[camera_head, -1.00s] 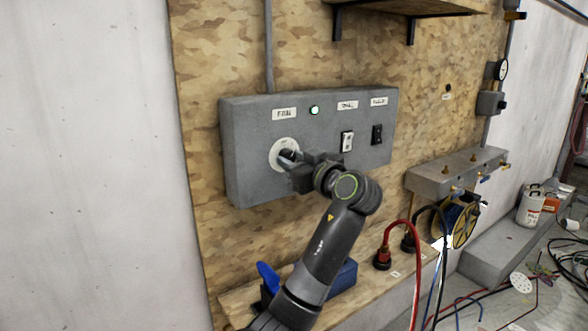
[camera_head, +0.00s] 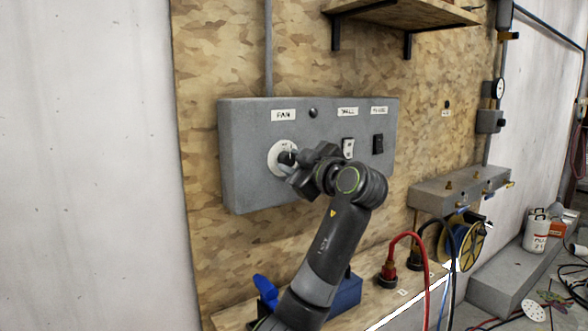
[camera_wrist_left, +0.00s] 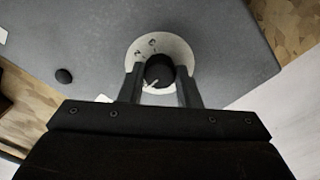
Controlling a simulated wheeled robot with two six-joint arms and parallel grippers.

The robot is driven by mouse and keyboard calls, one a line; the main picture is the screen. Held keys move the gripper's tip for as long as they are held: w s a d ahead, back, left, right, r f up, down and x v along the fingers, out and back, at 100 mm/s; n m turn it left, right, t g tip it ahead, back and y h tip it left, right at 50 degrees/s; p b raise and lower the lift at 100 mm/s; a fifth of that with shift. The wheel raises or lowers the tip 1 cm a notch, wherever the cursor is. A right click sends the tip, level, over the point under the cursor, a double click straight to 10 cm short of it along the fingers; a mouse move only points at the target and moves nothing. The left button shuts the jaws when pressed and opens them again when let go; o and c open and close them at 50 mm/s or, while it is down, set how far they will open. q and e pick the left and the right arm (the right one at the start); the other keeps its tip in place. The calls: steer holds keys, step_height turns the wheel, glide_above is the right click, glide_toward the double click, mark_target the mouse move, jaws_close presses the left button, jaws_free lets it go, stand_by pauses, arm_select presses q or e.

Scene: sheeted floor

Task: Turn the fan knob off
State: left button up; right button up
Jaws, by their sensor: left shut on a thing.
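The fan knob is a black round knob (camera_wrist_left: 159,70) with a pale pointer line, on a white dial plate (camera_head: 275,157) under the FAN label (camera_head: 284,115) of a grey control box (camera_head: 245,185). My left gripper (camera_head: 289,159) is shut on the knob. In the left wrist view its two fingers (camera_wrist_left: 160,85) stand on either side of the knob. The indicator lamp (camera_head: 313,113) right of the FAN label is dark. In the head view the gripper partly hides the knob and dial. My right gripper is not in view.
Below is a wooden ledge (camera_head: 385,299) with a blue box (camera_head: 347,292) and red and black cable plugs. A shelf (camera_head: 400,12) hangs above.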

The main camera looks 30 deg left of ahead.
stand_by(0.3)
arm_select(q)
steer(key=o, duration=1)
steer(key=shift+s+d+f, duration=0.1)
steer(key=shift+s+d, duration=0.1)
steer(key=shift+d, duration=0.3)
steer(key=b+v, duration=0.3)
steer(key=v, duration=1.3)
steer(key=shift+s+d, duration=0.1)
steer(key=shift+d, duration=0.1)
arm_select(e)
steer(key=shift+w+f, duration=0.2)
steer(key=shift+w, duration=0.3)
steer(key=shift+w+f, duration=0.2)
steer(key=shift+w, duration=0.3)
